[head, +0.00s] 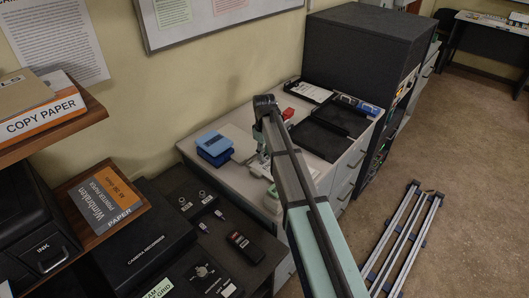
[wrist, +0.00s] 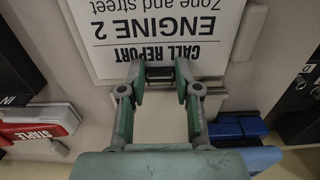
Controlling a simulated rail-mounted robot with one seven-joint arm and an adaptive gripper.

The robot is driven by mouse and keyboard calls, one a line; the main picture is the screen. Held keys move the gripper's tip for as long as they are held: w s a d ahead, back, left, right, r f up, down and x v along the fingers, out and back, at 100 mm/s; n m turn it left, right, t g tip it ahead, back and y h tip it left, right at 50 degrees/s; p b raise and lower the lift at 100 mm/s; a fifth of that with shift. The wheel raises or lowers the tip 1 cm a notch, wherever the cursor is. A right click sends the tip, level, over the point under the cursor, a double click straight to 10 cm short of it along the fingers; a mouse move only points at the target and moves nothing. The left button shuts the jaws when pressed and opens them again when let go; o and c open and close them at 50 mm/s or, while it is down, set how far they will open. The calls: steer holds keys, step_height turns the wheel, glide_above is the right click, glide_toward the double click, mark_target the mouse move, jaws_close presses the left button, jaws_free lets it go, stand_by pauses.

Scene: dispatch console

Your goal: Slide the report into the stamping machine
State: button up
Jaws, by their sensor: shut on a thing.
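The report (wrist: 165,25) is a white card with black print, "CALL REPORT ENGINE 2", upside down in the wrist view. My gripper (wrist: 158,75) has green fingers at its near edge, shut on it with a small dark piece between the fingertips. The far part of the report runs out of the picture. In the head view my arm largely hides my gripper (head: 266,175) over the grey desk. I cannot tell for sure which thing is the stamping machine.
A blue box (head: 214,146) stands left on the desk (head: 190,150). A red stapler (wrist: 38,125) lies at left in the wrist view. Black trays (head: 318,138) lie at the desk's right, before a dark cabinet (head: 350,55). A dark console (head: 150,235) fills the lower left.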

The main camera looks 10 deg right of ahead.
steer(key=o, duration=1.7)
steer(key=shift+a, duration=0.1)
steer(key=shift+r, duration=0.1)
steer(key=shift+r+p, duration=1.95)
steer(key=shift+r, duration=1.5)
